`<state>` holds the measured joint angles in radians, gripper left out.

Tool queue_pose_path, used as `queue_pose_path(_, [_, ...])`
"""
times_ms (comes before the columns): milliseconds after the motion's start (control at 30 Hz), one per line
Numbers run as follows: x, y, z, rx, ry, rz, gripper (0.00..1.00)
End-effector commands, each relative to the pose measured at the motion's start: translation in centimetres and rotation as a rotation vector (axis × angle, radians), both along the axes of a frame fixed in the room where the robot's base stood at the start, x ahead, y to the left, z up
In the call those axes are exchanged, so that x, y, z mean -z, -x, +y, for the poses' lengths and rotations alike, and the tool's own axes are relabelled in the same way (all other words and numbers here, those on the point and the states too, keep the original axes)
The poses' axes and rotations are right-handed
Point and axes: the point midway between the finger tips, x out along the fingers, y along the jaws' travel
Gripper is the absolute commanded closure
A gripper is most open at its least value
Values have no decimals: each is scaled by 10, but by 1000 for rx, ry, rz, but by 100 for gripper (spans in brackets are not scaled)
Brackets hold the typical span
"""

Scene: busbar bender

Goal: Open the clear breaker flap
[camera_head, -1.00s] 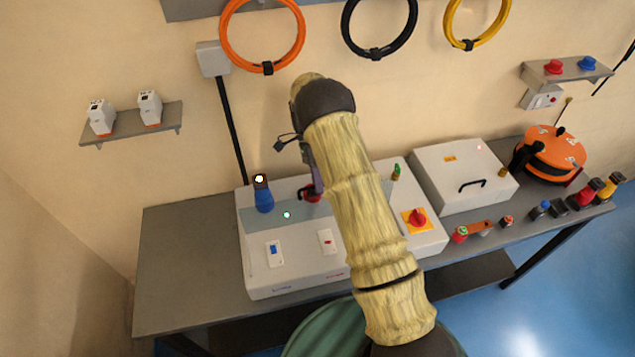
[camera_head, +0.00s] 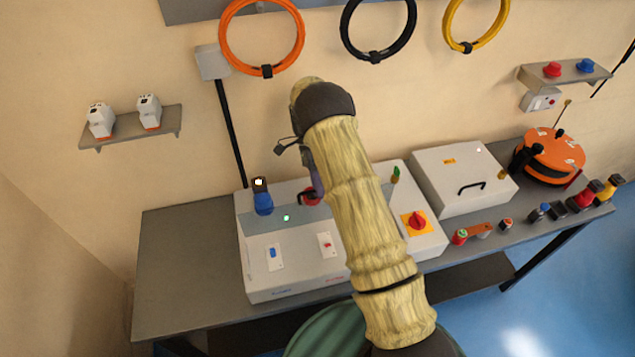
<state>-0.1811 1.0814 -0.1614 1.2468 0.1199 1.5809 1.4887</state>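A light grey control box (camera_head: 300,282) stands on the bench, with a bluish-grey strip (camera_head: 250,217) along its upper face. Two white breaker plates sit on its front, one with a blue part (camera_head: 274,255) and one with a red part (camera_head: 326,243). I cannot make out the clear flap, and my arm covers the middle right of the box. My arm's end is over the back of the box, near a red part (camera_head: 309,197). My gripper's fingers are hidden behind the arm, so its opening cannot be seen.
A blue plug (camera_head: 262,203) stands at the box's back left. A red rotary switch (camera_head: 417,220) on yellow is right of my arm. A white lidded box (camera_head: 464,178) and an orange reel (camera_head: 550,154) stand farther right. The bench's left end (camera_head: 185,260) is clear.

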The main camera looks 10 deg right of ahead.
Motion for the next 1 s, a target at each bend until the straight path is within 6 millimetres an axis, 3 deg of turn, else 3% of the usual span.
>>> queue_pose_path(167, [-5, -8, 0, 0, 0, -3, 69])
queue_pose_path(600, [-41, -43, 3, 0, 0, -2, 69])
queue_pose_path(1000, [-54, -51, 3, 1, 0, 1, 69])
